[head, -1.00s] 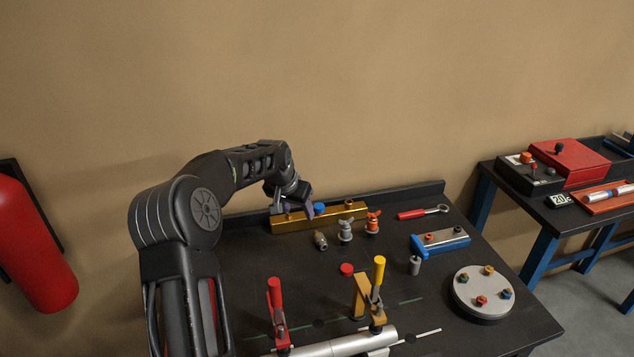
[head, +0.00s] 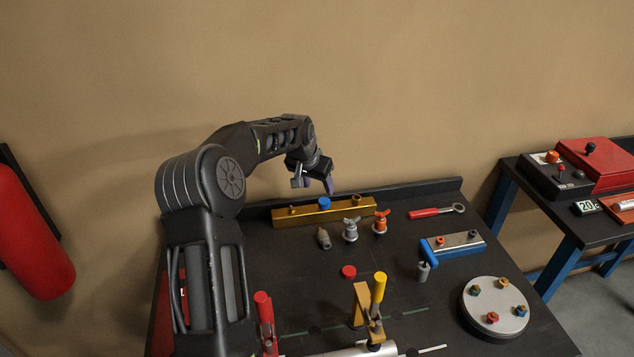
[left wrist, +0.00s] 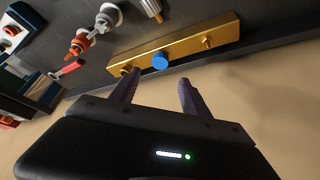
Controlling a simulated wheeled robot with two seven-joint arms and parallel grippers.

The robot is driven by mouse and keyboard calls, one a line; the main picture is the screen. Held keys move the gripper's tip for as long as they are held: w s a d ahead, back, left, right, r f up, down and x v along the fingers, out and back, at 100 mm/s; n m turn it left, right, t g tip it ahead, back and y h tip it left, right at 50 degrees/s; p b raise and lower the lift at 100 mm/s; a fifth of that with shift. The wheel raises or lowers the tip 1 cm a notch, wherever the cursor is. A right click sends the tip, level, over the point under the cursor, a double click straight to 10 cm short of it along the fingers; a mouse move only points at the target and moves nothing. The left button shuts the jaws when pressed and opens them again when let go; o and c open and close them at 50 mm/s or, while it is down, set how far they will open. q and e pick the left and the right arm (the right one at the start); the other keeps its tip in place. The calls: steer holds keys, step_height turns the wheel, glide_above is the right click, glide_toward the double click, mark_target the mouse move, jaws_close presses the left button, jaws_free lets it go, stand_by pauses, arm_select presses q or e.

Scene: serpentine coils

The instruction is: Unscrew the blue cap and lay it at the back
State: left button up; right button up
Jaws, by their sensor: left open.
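The blue cap (head: 324,203) sits on top of a brass-coloured bar (head: 300,216) at the back of the black bench, between two small brass fittings. My left gripper (head: 312,184) is open and empty, above and a little behind the bar, near the cap and apart from it. In the left wrist view the blue cap (left wrist: 160,61) lies beyond the gap between the two purple-grey fingers (left wrist: 158,84), with the brass bar (left wrist: 185,45) running past it. My right gripper is in neither view.
In front of the bar stand a grey wing-handled valve (head: 350,229), an orange one (head: 381,222) and a metal fitting (head: 323,238). A red cap (head: 348,272) lies mid-bench. A red-handled wrench (head: 436,211) lies at the back right. Toggle clamps (head: 376,292) stand in front.

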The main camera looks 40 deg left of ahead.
mark_target(324, 201)
arm_select(q)
steer(key=b+x, duration=0.2)
steer(key=x, duration=0.7)
steer(key=shift+r, duration=0.1)
steer(key=shift+c, duration=0.5)
jaws_close()
